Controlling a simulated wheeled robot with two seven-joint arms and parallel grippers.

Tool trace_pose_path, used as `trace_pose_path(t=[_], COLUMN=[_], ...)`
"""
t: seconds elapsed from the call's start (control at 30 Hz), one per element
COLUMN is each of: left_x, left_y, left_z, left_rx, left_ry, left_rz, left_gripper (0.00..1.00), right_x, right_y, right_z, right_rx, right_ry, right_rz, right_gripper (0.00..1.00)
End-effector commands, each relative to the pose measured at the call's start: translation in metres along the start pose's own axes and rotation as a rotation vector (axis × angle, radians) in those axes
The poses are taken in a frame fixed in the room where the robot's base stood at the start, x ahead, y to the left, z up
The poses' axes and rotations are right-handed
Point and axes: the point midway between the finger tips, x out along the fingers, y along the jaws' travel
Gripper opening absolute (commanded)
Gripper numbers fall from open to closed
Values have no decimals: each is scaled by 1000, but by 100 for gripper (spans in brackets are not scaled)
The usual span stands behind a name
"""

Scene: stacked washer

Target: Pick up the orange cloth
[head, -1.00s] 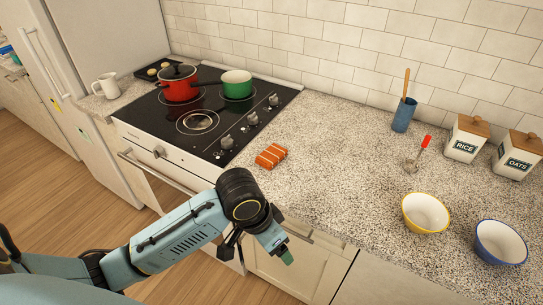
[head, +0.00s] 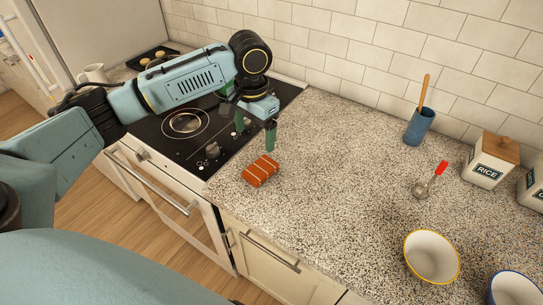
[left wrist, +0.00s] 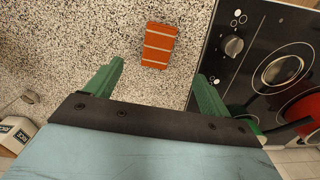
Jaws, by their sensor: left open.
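The orange cloth (head: 261,171) is a small folded bundle with pale stripes. It lies on the speckled counter just right of the stove. In the left wrist view the cloth (left wrist: 158,46) lies beyond the fingertips, between their lines. My left gripper (head: 255,130) is open and empty, with green fingers spread, above the stove's right edge and behind the cloth. It also shows in the left wrist view (left wrist: 157,75). It is apart from the cloth. My right gripper is not in view.
The stove (head: 160,130) with knobs lies left of the cloth; my left arm hides its pots in the head view. A red pot (left wrist: 303,112) shows in the left wrist view. The middle counter is clear.

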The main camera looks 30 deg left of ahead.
Motion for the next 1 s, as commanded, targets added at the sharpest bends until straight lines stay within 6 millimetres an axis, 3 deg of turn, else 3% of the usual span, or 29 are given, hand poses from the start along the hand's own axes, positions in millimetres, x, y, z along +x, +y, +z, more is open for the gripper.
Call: trace_pose_path(t=[0.3, 0.4, 0.73, 1.0], left_x=[54, 69, 99, 131], left_y=[0, 0, 1, 1], left_z=[1, 0, -3, -5], left_rx=[-1, -2, -1, 0], left_ry=[-5, -3, -3, -1], left_rz=[-1, 0, 0, -2], left_gripper=[82, 82, 82, 82], right_x=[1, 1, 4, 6], right_y=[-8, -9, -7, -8], right_z=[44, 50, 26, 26], right_rx=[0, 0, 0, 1], right_ry=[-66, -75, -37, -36], right_rz=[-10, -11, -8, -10], right_gripper=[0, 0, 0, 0])
